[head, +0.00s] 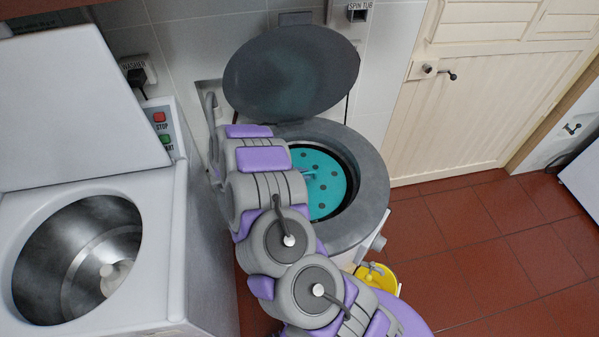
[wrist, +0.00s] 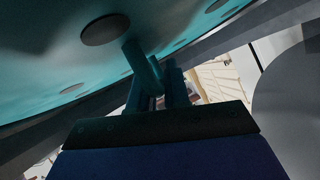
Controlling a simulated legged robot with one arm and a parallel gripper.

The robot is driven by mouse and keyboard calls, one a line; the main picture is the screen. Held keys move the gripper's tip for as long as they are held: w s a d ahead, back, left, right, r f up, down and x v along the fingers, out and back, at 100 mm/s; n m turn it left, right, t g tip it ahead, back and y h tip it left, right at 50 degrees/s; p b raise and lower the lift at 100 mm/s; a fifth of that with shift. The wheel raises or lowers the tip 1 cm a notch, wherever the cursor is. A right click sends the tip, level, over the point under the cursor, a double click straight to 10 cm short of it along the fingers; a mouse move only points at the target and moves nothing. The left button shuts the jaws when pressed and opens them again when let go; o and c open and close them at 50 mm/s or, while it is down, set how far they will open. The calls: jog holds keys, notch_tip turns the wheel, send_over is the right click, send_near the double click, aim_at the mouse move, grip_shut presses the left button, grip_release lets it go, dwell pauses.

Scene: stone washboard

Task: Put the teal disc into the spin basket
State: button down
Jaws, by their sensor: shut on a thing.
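The teal disc (head: 335,188), dotted with dark round spots, is in the round mouth of the spin tub (head: 372,195) in the head view. A dark inner edge shows around its right side, and my arm covers its left side. I cannot tell how deep it sits or whether it rests on anything. In the wrist view the disc (wrist: 50,45) fills the top left, with a teal peg handle standing out from it. My gripper (wrist: 152,92) is shut on that handle. The spin basket itself is mostly hidden under the disc.
The tub's grey round lid (head: 290,72) stands open behind the mouth. A white washer (head: 195,235) with an open steel drum (head: 70,250) stands at left. A yellow bucket (head: 388,284) is on the floor by the tub. Red tiled floor (head: 480,240) is clear at right.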

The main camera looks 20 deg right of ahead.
jog(key=shift+d, duration=0.45)
jog(key=c, duration=1.4)
grip_release()
jog(key=o, duration=0.3)
jog(key=shift+a, duration=0.25)
jog(key=shift+o, duration=0.4)
jog(key=shift+a, duration=0.2)
jog(key=shift+d, duration=0.35)
